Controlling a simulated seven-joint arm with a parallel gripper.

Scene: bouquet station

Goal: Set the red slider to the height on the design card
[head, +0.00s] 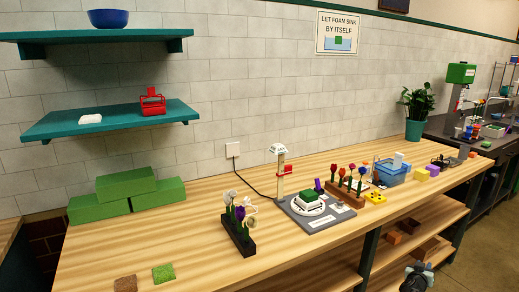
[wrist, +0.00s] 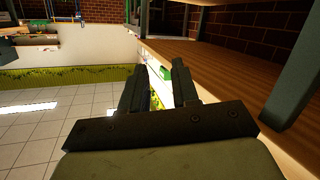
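A pale upright post (head: 281,178) with a white top stands at the back of a dark grey base (head: 330,219) on the wooden bench. A small red-orange mark (head: 281,168) shows on the post; it is too small to tell whether this is the red slider, or its height. Small white labels (head: 322,222) lie on the base, but I cannot read them or tell which is the design card. My gripper (wrist: 160,78) is open and empty in the wrist view, its two dark fingers apart, away from the post. A dark part of my arm shows low right in the head view.
A green foam block on a white round plate (head: 298,208) sits on the base. Flower holders (head: 238,236) stand left and right of it. Green foam bricks (head: 155,196) lie at left. A blue bin (head: 390,176) is at right. The bench front left is mostly clear.

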